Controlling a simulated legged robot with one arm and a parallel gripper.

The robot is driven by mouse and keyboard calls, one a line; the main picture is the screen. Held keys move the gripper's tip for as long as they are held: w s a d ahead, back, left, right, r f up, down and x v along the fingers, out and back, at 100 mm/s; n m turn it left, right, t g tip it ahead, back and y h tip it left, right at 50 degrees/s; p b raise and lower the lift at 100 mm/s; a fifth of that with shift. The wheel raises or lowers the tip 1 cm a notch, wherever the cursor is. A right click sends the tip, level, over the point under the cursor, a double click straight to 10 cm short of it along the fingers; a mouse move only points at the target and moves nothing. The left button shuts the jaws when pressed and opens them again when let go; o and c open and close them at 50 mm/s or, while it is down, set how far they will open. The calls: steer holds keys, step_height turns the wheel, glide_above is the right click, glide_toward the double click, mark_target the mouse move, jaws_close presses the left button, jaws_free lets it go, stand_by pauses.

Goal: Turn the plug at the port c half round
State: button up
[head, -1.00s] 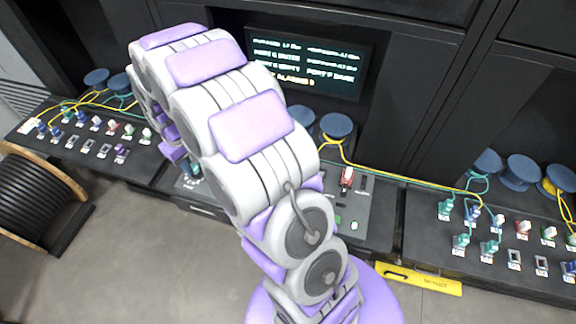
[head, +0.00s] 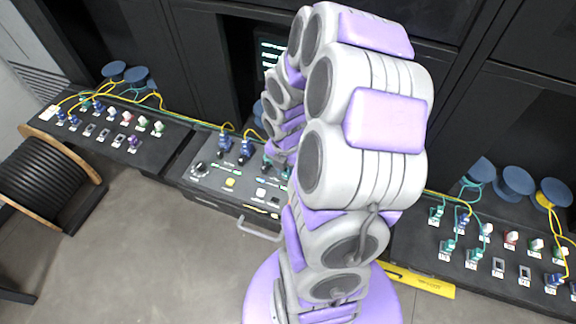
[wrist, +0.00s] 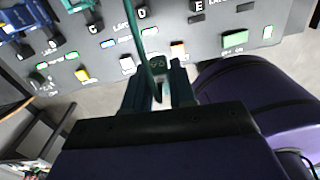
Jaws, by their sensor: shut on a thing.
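In the wrist view my gripper (wrist: 158,88) has its two dark teal fingers close together, shut on a teal plug with a teal cable (wrist: 150,45) running up from it. The plug's body is mostly hidden between the fingers, and I cannot tell whether it is seated in a port. The port label C (wrist: 93,28) shows at upper left, with a teal plug (wrist: 75,5) just above it at the picture's edge. In the head view my arm covers my gripper and part of the console (head: 225,182).
Blue plugs (head: 245,150) with yellow cables stand left of my arm. The console has a knob and several buttons, one yellow (head: 230,183). Side benches hold more plugs, and a cable drum (head: 45,175) stands at far left. The floor in front is clear.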

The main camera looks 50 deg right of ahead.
steer(key=shift+s+d+n, duration=0.25)
steer(key=shift+n, duration=0.15)
steer(key=shift+w+d+p, duration=0.8)
steer(key=shift+w+d, duration=1.75)
steer(key=shift+w, duration=4.2)
steer(key=shift+f, duration=3.1)
steer(key=shift+p, duration=0.35)
steer(key=shift+s+f, duration=0.1)
steer(key=shift+f, duration=0.4)
steer(key=o, duration=1)
